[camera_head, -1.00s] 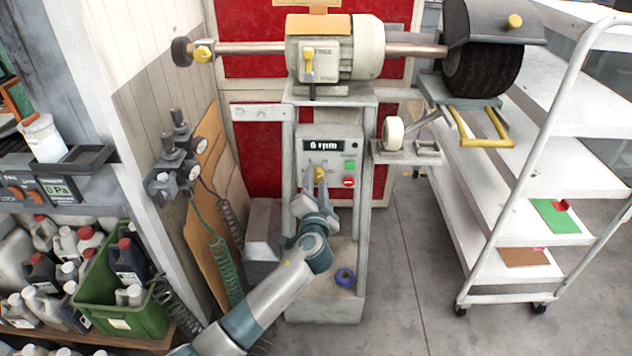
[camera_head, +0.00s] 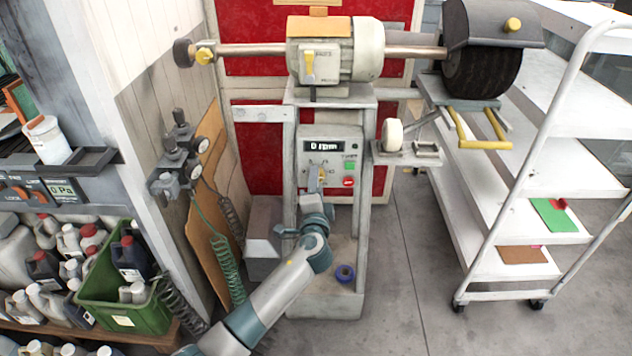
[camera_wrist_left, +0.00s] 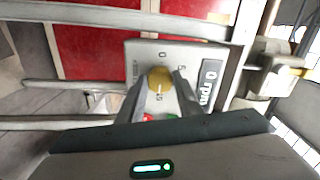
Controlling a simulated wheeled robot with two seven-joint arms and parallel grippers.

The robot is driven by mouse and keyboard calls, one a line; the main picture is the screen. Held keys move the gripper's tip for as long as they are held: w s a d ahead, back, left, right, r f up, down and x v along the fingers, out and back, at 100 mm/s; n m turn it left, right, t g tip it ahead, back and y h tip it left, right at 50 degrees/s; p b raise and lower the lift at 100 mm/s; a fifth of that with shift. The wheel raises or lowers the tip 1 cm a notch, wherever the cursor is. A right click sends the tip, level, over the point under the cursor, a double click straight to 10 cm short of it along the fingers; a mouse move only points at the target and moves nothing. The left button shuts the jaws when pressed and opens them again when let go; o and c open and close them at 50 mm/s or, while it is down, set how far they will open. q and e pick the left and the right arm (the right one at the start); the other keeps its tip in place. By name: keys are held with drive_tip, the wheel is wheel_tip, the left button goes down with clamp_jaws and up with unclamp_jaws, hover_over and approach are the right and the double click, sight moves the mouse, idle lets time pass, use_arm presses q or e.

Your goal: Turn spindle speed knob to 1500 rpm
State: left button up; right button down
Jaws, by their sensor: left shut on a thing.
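The yellow spindle speed knob (camera_wrist_left: 159,78) sits on the grey control panel (camera_wrist_left: 138,52) of the buffing machine. In the wrist view a mark on the knob lies toward the figure 15 on the dial. My left gripper (camera_head: 318,184) reaches up to the panel, and its fingers are shut on the knob, one on each side. In the head view the gripper largely hides the knob. The display (camera_head: 324,146) above the dial reads 0 rpm; it also shows turned sideways in the wrist view (camera_wrist_left: 209,84). My right gripper is not in view.
Green (camera_head: 350,166) and red (camera_head: 348,182) buttons sit right of the knob. The motor (camera_head: 335,50) and a brush wheel (camera_head: 484,72) are above. A white shelf cart (camera_head: 500,200) stands right, a green crate (camera_head: 140,318) lower left. Floor between machine and cart is clear.

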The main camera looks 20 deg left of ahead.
use_arm(q)
drive_tip(key=o, duration=1)
drive_tip(key=shift+o, duration=0.2)
drive_tip(key=b+v, duration=0.2)
drive_tip(key=v, duration=1.5)
drive_tip(key=shift+s+d, duration=0.15)
drive_tip(key=shift+s, duration=0.05)
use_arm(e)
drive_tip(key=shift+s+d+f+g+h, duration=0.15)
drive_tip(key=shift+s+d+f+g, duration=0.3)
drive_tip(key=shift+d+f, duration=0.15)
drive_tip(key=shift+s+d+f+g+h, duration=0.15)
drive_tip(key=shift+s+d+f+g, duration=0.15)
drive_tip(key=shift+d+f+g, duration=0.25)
